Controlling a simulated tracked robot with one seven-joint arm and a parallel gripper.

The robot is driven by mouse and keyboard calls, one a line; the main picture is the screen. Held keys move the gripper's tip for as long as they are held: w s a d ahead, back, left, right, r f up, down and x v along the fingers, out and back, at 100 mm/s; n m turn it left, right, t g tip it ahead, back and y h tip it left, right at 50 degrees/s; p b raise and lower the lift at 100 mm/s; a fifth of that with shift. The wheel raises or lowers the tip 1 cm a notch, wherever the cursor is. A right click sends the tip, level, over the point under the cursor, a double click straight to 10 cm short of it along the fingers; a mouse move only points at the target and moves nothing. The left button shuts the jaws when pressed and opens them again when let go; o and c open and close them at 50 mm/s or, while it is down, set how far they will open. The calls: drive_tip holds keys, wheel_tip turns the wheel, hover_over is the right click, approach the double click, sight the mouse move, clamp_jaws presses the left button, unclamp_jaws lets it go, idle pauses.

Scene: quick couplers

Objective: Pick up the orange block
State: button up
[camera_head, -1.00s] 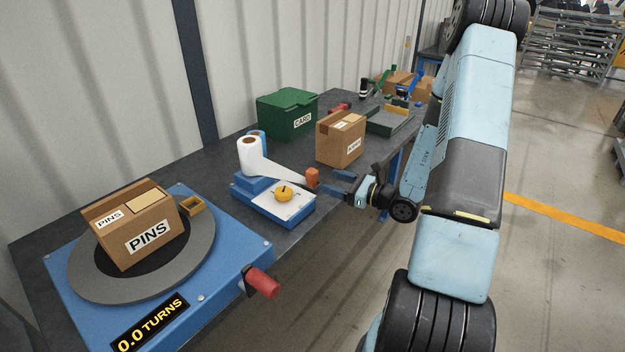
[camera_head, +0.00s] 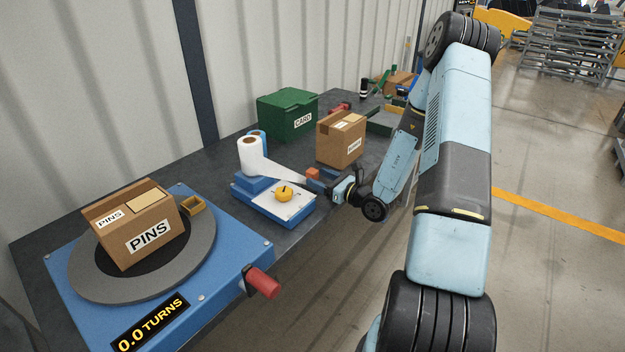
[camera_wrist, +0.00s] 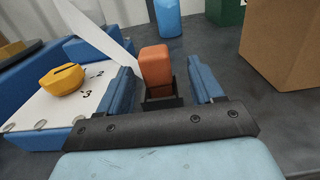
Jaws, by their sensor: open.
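The orange block (camera_wrist: 155,64) stands upright in a small dark holder (camera_wrist: 160,97) on the table in the wrist view. In the head view the orange block (camera_head: 312,174) shows beside the white strip's end, partly hidden by my gripper. My gripper (camera_wrist: 163,84) is open, with one blue finger on each side of the block. A gap shows between each finger and the block, and the block's top reaches past the fingertips in the picture. My gripper (camera_head: 322,183) comes in from the right in the head view.
A blue dispenser with a yellow knob (camera_head: 284,194) and a white roll (camera_head: 251,157) stands close on the left. A cardboard box (camera_head: 341,139) stands close behind on the right. A green box (camera_head: 288,114) is farther back. A turntable (camera_head: 196,248) with a PINS box is at left.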

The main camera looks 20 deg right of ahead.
sight(308, 172)
drive_tip(key=shift+x, duration=2.65)
drive_tip(key=shift+s+a+r, duration=0.1)
drive_tip(key=shift+s+r, duration=0.05)
drive_tip(key=shift+r, duration=0.05)
drive_tip(key=shift+c, duration=0.2)
drive_tip(key=c, duration=1)
